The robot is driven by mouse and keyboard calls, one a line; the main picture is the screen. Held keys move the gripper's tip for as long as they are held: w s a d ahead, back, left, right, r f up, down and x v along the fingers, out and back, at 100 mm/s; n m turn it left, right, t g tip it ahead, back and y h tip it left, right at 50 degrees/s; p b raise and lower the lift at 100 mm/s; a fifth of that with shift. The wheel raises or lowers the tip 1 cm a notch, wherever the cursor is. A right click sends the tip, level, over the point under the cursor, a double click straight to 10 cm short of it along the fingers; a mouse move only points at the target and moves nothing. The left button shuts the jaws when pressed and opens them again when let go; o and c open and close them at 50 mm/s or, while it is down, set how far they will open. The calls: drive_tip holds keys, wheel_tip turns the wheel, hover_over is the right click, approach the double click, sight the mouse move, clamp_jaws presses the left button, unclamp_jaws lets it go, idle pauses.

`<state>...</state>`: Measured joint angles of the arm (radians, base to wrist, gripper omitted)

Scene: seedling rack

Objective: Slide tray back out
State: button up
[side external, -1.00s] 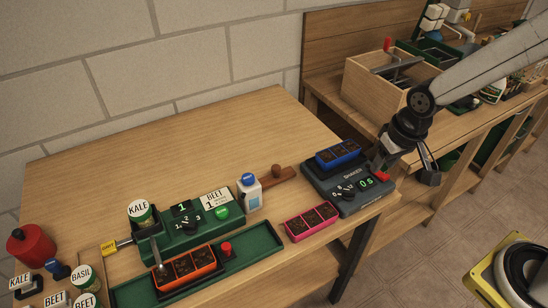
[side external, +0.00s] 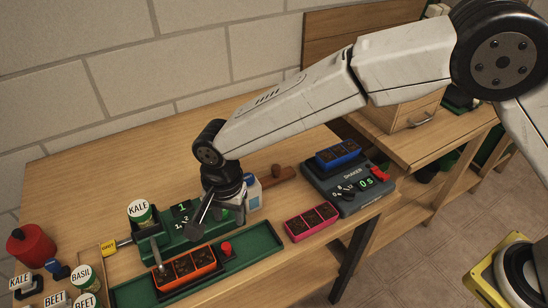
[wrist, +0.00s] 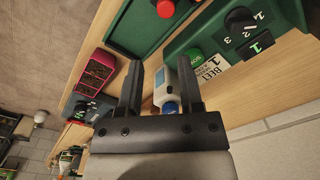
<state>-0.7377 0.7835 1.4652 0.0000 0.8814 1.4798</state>
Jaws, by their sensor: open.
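The orange tray (side external: 185,268) with dark soil in its cells sits in the long green bed (side external: 258,243), under the metal spout of the green seeding station (side external: 165,232). A red knob (side external: 226,248) stands just right of the tray; it also shows at the top of the wrist view (wrist: 166,8). My gripper (side external: 219,216) hangs over the right end of the station, above and behind the tray. In the wrist view its fingers (wrist: 160,68) are apart and empty. The orange tray is not visible in that view.
A pink tray (side external: 311,222) lies to the right. A blue tray (side external: 338,154) rests on the shaker (side external: 345,185). Labelled jars crowd the left.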

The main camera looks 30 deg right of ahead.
sight(225, 246)
drive_tip(key=shift+s+a+f, duration=0.15)
drive_tip(key=shift+s+a, duration=0.05)
drive_tip(key=shift+a, duration=0.35)
drive_tip(key=shift+s+a+f, duration=0.1)
drive_tip(key=shift+s+a, duration=0.1)
drive_tip(key=shift+a, duration=0.35)
drive_tip(key=shift+f, duration=0.1)
drive_tip(key=shift+f, duration=3.8)
drive_tip(key=shift+c, duration=0.3)
clamp_jaws()
drive_tip(key=shift+w, duration=0.1)
